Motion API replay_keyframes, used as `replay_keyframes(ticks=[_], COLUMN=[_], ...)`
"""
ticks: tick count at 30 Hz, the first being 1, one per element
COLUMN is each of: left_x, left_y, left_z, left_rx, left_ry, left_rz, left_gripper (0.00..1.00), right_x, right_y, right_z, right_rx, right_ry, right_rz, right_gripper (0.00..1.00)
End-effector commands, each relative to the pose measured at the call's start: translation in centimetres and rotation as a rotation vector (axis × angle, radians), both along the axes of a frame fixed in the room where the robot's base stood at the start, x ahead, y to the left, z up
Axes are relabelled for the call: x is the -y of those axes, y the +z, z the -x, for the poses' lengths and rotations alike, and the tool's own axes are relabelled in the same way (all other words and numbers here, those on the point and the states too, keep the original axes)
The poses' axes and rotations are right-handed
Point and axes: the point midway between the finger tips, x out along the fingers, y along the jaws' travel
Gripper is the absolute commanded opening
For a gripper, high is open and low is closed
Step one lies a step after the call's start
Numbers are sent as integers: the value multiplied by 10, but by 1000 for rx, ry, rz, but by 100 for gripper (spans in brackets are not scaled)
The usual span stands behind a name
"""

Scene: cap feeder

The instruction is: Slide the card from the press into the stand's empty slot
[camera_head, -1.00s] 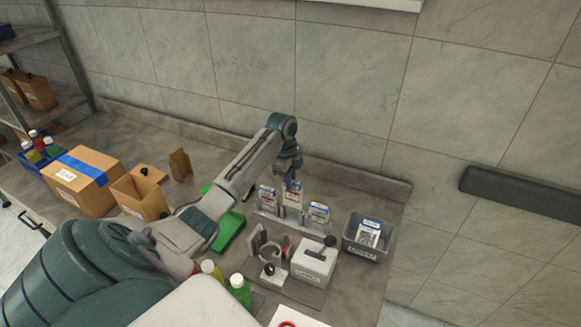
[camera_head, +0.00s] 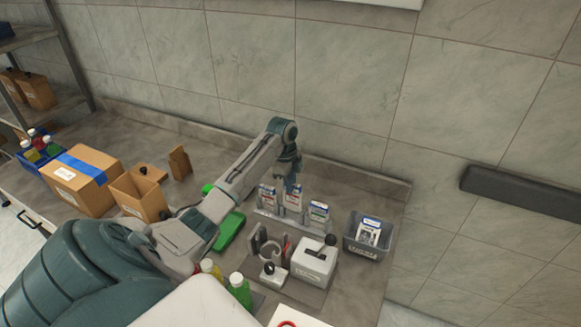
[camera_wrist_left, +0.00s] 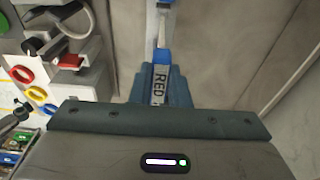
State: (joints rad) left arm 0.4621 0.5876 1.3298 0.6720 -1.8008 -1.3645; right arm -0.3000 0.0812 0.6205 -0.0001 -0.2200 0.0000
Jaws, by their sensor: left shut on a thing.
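My left gripper (camera_head: 291,184) is shut on a white and blue card (camera_head: 293,201), held upright at the middle of the stand (camera_head: 268,214). In the left wrist view the card (camera_wrist_left: 158,86) shows edge-on between the fingers, with the letters "RED" on it. Other cards stand in the slots to the left (camera_head: 267,195) and right (camera_head: 319,212). The card's lower edge is too small to tell how deep it sits. The press, seemingly the light grey box with a black handle (camera_head: 313,263), stands in front of the stand. My right gripper is not in view.
A grey bin (camera_head: 366,251) with a card in it stands right of the stand. A green tray (camera_head: 230,231) lies to the left. Bottles (camera_head: 239,288) stand near the front. Cardboard boxes (camera_head: 91,182) are at the far left. The wall is close behind.

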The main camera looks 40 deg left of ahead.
Motion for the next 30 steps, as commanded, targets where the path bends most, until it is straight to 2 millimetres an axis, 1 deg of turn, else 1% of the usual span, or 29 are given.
replay_keyframes(ticks=[10,24,30], left_x=[0,0,0], left_y=[-2,-31,-33], left_z=[0,0,-1], left_rx=[0,0,1], left_ry=[0,-1,-1], left_rz=[0,0,0], left_gripper=[0,0,0], right_x=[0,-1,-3], right_y=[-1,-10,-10], right_z=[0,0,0], right_rx=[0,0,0], right_ry=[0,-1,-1], right_rz=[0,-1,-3], right_gripper=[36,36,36])
